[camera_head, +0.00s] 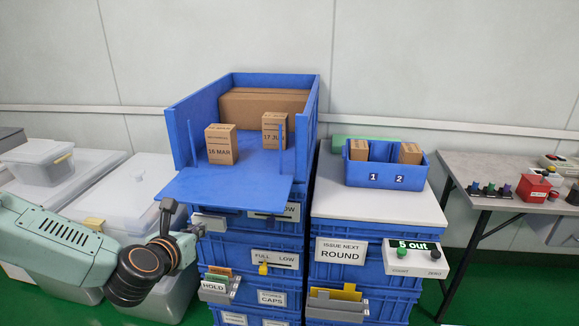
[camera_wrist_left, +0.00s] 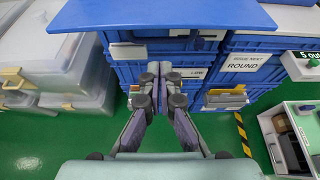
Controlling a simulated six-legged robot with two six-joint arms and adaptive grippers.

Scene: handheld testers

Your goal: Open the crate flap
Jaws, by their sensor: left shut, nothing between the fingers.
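The blue crate (camera_head: 313,100) stands on top of a stack of blue crates in the head view. Its front flap (camera_head: 225,188) is folded down and sticks out towards me, roughly level, leaving the front open. The flap's underside edge also shows at the top of the left wrist view (camera_wrist_left: 160,15). Inside the crate are a carton marked 16 MAR (camera_head: 221,145), one marked 17 JU (camera_head: 274,130), partly behind a blue post, and a large carton (camera_head: 262,107). My left gripper (camera_head: 198,230) is shut and empty, below the flap's left part. My right gripper is not in view.
A blue bin (camera_head: 385,183) with two cartons in compartments 1 and 2 stands on the white top to the right. Below it is a box reading 5 out (camera_head: 415,256). Label holders jut from the stack fronts. Clear plastic tubs (camera_head: 125,190) stand left.

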